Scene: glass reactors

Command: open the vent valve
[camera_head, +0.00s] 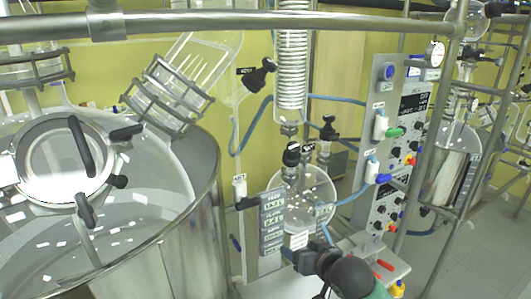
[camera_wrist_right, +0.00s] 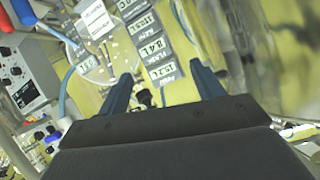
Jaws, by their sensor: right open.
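Several black-handled valves sit on the glassware, and their tags are too small to read, so I cannot tell which one is the vent valve. One black valve (camera_head: 260,74) is beside the coil condenser. Others are above the round flask, at its left neck (camera_head: 292,155) and right neck (camera_head: 327,130). Another black handle (camera_head: 246,203) is left of the flask. My right gripper (camera_head: 307,246) is low in front of the flask. In the wrist view its two fingers (camera_wrist_right: 162,88) are apart, with a small dark fitting (camera_wrist_right: 145,97) beyond them. My left gripper is out of view.
A large glass vessel (camera_head: 150,215) with a clamped lid fills the left. A control panel (camera_head: 388,150) with knobs stands right of the flask (camera_head: 303,195). Grey label plates (camera_head: 271,221) hang near the flask. Metal rails (camera_head: 240,19) and blue hoses cross the space.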

